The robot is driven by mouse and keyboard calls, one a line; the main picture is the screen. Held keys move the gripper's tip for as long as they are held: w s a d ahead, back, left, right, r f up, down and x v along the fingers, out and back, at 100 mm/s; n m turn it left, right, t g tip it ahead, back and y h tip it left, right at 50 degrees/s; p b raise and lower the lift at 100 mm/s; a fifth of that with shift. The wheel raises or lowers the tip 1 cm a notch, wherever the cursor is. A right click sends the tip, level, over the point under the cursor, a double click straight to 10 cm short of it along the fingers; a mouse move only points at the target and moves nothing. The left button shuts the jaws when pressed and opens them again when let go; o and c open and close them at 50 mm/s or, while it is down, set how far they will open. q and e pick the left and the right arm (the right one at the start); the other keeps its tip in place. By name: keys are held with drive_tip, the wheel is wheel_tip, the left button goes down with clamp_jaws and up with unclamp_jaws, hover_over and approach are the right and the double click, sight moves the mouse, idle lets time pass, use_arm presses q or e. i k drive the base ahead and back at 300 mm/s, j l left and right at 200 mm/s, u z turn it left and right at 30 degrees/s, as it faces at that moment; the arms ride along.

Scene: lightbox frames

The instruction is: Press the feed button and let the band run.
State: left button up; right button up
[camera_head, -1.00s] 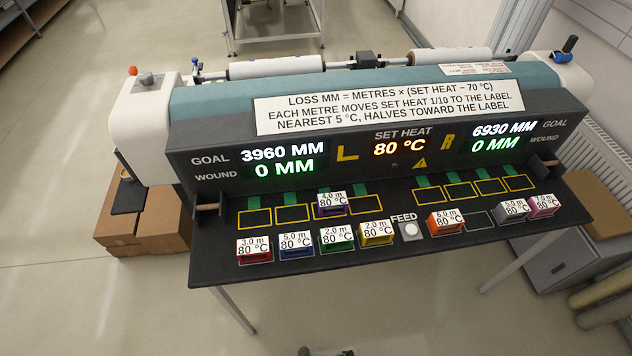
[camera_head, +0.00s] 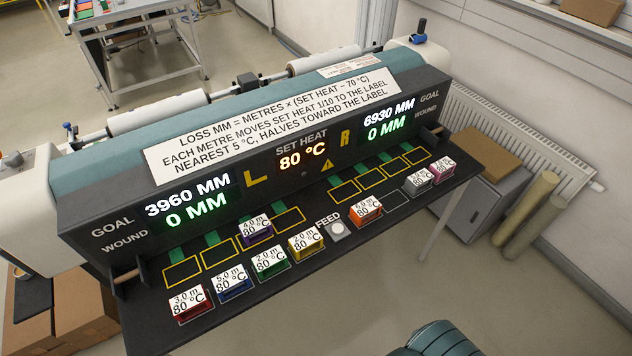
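The feed button (camera_head: 337,229) is a pale round button on a light square plate, on the dark shelf (camera_head: 300,263) under the FEED label. It stands between the yellow block (camera_head: 306,245) and the orange block (camera_head: 366,213). The band machine (camera_head: 235,125) reads SET HEAT 80 °C. Its left goal is 3960 MM and its right goal 6930 MM; both wound readings are 0 MM. The purple 4.0 m block (camera_head: 255,232) sits in the third yellow-outlined slot of the left row. The slots in the right row are empty. Neither gripper is in view.
Red (camera_head: 191,305), blue (camera_head: 232,284) and green (camera_head: 270,263) blocks line the front left; grey (camera_head: 418,182) and pink (camera_head: 443,170) stand front right. Cartons (camera_head: 85,315) lie lower left. A radiator (camera_head: 520,145) is right. A dark teal shape (camera_head: 440,340), unclear, is at the bottom.

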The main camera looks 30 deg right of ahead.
sight(337, 228)
drive_tip(key=z, duration=1.25)
